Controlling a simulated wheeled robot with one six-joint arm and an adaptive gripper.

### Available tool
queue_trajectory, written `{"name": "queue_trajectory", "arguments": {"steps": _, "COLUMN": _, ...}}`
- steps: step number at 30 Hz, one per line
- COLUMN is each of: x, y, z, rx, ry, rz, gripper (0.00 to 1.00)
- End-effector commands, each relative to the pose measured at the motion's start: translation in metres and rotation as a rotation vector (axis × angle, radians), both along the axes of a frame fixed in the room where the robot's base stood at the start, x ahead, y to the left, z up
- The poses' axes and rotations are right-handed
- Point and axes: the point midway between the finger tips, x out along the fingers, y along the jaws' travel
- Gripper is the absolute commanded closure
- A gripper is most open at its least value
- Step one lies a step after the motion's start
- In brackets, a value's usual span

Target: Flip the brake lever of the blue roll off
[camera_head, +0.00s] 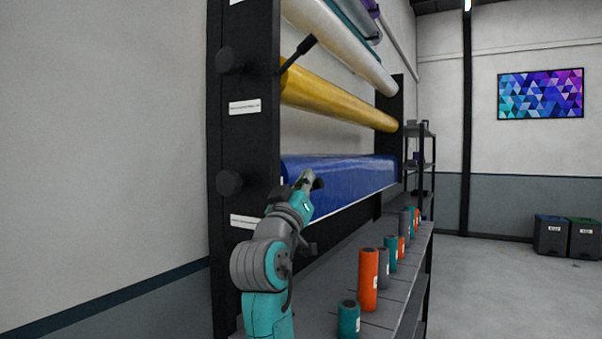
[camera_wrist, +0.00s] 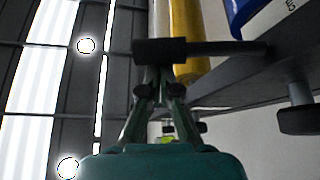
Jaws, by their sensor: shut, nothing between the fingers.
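The blue roll (camera_head: 345,178) hangs lowest on the black rack in the head view, and its edge shows at the top right of the wrist view (camera_wrist: 240,12). A black brake lever (camera_wrist: 225,48) with a thicker grip at its end runs across the wrist view, just beyond my fingertips. My gripper (camera_wrist: 160,78) is shut and empty, its tips close to the lever's grip; I cannot tell whether they touch. In the head view my gripper (camera_head: 308,182) is in front of the near end of the blue roll, beside a dark lever end (camera_head: 318,184).
A yellow roll (camera_head: 335,102) and a white roll (camera_head: 340,42) hang above, with another black lever (camera_head: 299,52) by the yellow one. The black rack post (camera_head: 243,150) carries round knobs. Orange (camera_head: 368,280) and teal (camera_head: 348,318) cylinders stand on the shelf below. Open floor lies at right.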

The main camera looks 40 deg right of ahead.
Motion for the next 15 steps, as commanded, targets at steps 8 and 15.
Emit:
{"name": "queue_trajectory", "arguments": {"steps": 8, "x": -0.006, "y": -0.002, "z": -0.027, "rx": 0.088, "ry": -0.234, "rz": -0.001, "gripper": 1.0}}
{"name": "queue_trajectory", "arguments": {"steps": 15, "x": -0.008, "y": -0.003, "z": -0.048, "rx": 0.163, "ry": -0.448, "rz": -0.003, "gripper": 1.0}}
